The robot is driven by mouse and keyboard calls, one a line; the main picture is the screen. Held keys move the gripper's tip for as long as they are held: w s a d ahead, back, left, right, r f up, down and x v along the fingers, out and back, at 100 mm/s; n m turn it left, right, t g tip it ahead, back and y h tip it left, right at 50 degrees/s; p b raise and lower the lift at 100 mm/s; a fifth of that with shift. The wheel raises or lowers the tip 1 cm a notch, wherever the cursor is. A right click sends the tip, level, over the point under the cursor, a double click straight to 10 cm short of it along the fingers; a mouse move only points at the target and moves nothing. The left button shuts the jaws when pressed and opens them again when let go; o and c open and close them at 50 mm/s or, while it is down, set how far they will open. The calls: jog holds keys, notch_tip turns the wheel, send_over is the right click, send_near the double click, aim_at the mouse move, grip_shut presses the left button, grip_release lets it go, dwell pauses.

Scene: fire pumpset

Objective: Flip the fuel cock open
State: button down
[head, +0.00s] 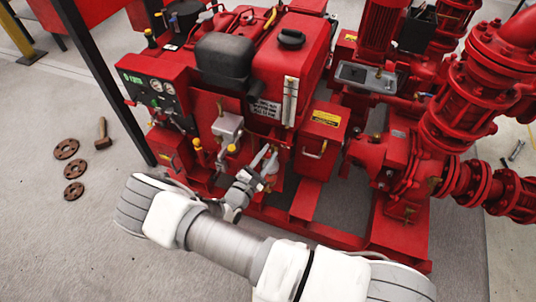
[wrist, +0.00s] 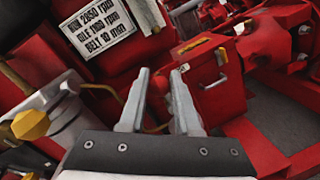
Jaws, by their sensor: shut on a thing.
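My gripper (head: 265,160) reaches in at the front of the red pumpset, low on the engine side. In the wrist view its two grey fingers (wrist: 160,85) stand a little apart, with a small dark red part (wrist: 158,104) between them. The fingers are shut on this part, which seems to be the fuel cock. Its shape and lever angle cannot be made out, as the fingers and the red parts behind hide it. A thin brass-coloured line (wrist: 158,128) runs behind the fingers.
A red box with a handle (head: 320,140) stands just right of my gripper. Yellow-capped fittings (head: 232,148) are close on the left, and one shows in the wrist view (wrist: 30,124). The red base frame (head: 305,205) lies below.

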jog(key=c, duration=0.6)
grip_release()
jog(key=shift+a, duration=0.1)
jog(key=shift+s, duration=0.1)
jog(key=p+v, duration=0.2)
jog(key=v, duration=1.5)
jog(key=shift+p, duration=0.35)
jog(key=shift+s, duration=0.1)
